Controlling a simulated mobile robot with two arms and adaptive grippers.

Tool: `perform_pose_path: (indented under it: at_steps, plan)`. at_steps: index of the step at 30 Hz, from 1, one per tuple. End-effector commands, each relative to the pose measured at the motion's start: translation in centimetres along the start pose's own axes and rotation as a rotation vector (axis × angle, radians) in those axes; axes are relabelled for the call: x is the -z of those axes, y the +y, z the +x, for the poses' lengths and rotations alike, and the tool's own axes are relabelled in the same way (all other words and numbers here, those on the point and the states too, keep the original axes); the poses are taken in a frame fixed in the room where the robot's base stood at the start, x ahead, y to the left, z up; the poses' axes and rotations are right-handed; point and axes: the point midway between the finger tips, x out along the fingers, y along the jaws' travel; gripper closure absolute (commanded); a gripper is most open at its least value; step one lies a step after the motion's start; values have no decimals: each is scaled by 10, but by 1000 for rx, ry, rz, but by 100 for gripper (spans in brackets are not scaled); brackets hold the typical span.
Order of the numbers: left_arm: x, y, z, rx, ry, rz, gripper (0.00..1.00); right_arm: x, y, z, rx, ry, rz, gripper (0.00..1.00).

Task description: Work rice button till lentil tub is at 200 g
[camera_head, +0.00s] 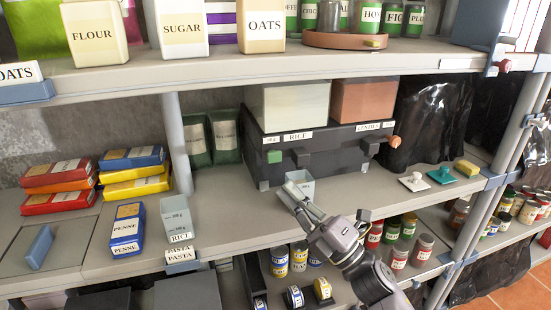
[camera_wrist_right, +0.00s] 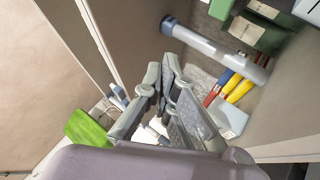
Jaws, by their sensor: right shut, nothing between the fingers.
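The dispenser (camera_head: 335,152) is a dark case with a pale RICE bin (camera_head: 293,105) and a reddish-brown LENTILS bin (camera_head: 362,100). The green button (camera_head: 274,156) is on the RICE side, an orange knob (camera_head: 396,141) at the right end. A pale grey tub (camera_head: 300,182) stands below the RICE spout; its contents and fill level are unclear. Another grey tub (camera_head: 175,212) with gram marks stands at the front left, a RICE label at its foot. My right gripper (camera_head: 291,193) is shut and empty, just in front of the first tub. My left gripper is out of view.
Small stampers (camera_head: 414,182) and a yellow sponge (camera_head: 467,168) lie on the right. The upper shelf (camera_head: 300,62) overhangs the dispenser. The shelf between the RICE-labelled tub and the dispenser is clear.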

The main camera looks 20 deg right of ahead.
Motion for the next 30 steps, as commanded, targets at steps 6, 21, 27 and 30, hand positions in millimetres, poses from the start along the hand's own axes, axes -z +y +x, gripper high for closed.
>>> perform_pose_path:
  at_steps: [6, 21, 27, 30]
  plan:
    - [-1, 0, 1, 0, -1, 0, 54, -3, -3, 3, 0, -2, 1, 100]
    - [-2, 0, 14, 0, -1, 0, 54, -35, -37, 47, -1, -2, 3, 100]
    - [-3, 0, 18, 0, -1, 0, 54, -43, -44, 58, 0, -2, 3, 100]
    - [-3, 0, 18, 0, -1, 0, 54, -44, -45, 60, 1, -2, 3, 100]
